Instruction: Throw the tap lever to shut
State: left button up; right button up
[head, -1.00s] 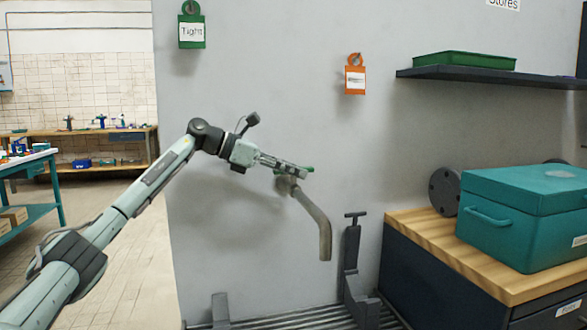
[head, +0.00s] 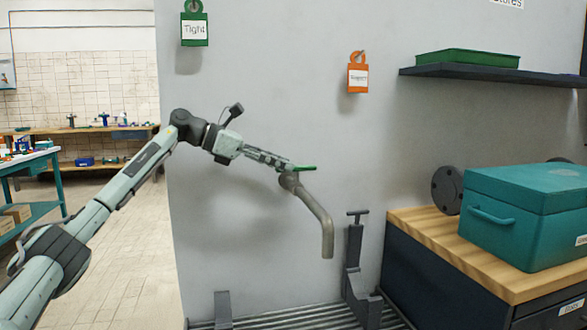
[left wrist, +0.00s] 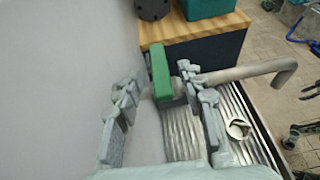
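The tap (head: 318,222) is a grey pipe that comes out of the grey wall and bends down at its end. Its green lever (head: 305,168) sits on top of the tap's body and points to the right in the head view. My left gripper (head: 284,165) is at the lever's left end. In the left wrist view the green lever (left wrist: 160,72) stands between the two fingers of my left gripper (left wrist: 161,78), with a narrow gap showing on each side. The fingers look open and not closed on it.
A ribbed metal grate (head: 300,318) with an upright bracket (head: 353,255) lies below the tap. A wooden-topped cabinet (head: 425,228) with a teal box (head: 515,225) stands at right. Green (head: 194,28) and orange (head: 357,77) tags hang on the wall above.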

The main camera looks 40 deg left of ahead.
pick_arm(q)
jog(key=v, duration=0.7)
jog(key=shift+s+a, duration=0.2)
